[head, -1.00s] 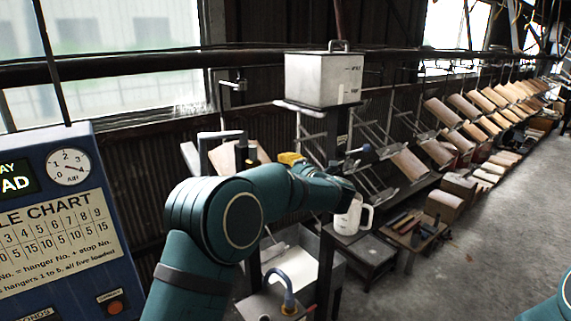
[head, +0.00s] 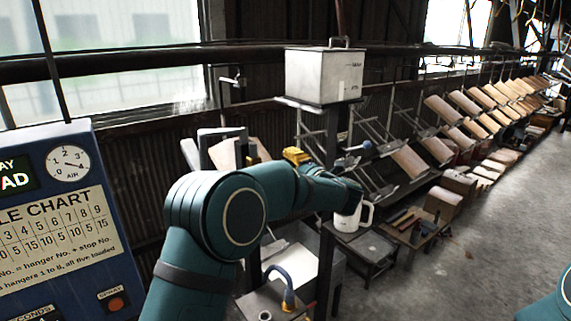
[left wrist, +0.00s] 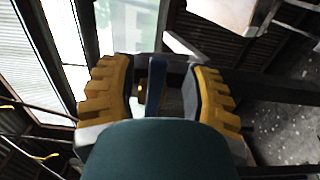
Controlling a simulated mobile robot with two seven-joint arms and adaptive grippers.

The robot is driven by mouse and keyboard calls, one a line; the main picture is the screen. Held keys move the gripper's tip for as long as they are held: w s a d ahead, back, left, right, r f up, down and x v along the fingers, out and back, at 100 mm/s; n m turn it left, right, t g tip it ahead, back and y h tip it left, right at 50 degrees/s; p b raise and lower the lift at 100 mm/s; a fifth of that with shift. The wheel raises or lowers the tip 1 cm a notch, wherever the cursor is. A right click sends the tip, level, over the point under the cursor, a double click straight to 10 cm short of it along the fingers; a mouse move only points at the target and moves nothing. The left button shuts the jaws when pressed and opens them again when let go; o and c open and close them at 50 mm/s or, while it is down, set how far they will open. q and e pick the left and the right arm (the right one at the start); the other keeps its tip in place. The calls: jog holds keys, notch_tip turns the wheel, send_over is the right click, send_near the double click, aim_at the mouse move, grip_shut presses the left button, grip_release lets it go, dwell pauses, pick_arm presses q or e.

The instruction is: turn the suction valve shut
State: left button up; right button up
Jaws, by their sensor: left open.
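In the left wrist view a narrow blue lever (left wrist: 157,85) stands upright between the two yellow-padded fingers of my left gripper (left wrist: 160,72). A small brass-coloured part (left wrist: 140,92) shows just left of it. The fingers are wide apart, and I cannot tell if either touches the lever. In the head view the yellow part of my left gripper (head: 296,156) shows behind my forearm, left of the post. My arm hides much of that place. A blue-knobbed handle (head: 366,145) is right of the post. My right gripper is out of view.
A grey metal tank (head: 325,77) stands on the post's shelf. A white mug (head: 350,217) is close under my wrist. A blue control panel (head: 70,225) is at the left. A blue hose (head: 284,280) is below. The floor at the right (head: 500,230) is clear.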

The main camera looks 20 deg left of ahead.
pick_arm(q)
jog(key=v, duration=1)
notch_tip(320, 180, down, 28)
jog(key=s+a+m+t+h+b, duration=0.1)
jog(key=s+m+t+h+b, duration=0.15)
jog(key=m+h, duration=1.1)
jog(key=s+f+m+g+h+b, duration=0.15)
jog(key=s+f+m+g, duration=0.35)
jog(key=s+f+m, duration=0.6)
jog(key=s+d+f+m+g+h, duration=0.1)
jog(key=s+f+g, duration=0.2)
jog(key=s, duration=0.5)
jog(key=s+d+f+m+g+h, duration=0.1)
jog(key=s+f+g+h, duration=0.1)
jog(key=s+f, duration=0.4)
jog(key=s+g+b, duration=0.1)
jog(key=s, duration=0.2)
jog(key=shift+s, duration=0.25)
jog(key=shift+g, duration=0.25)
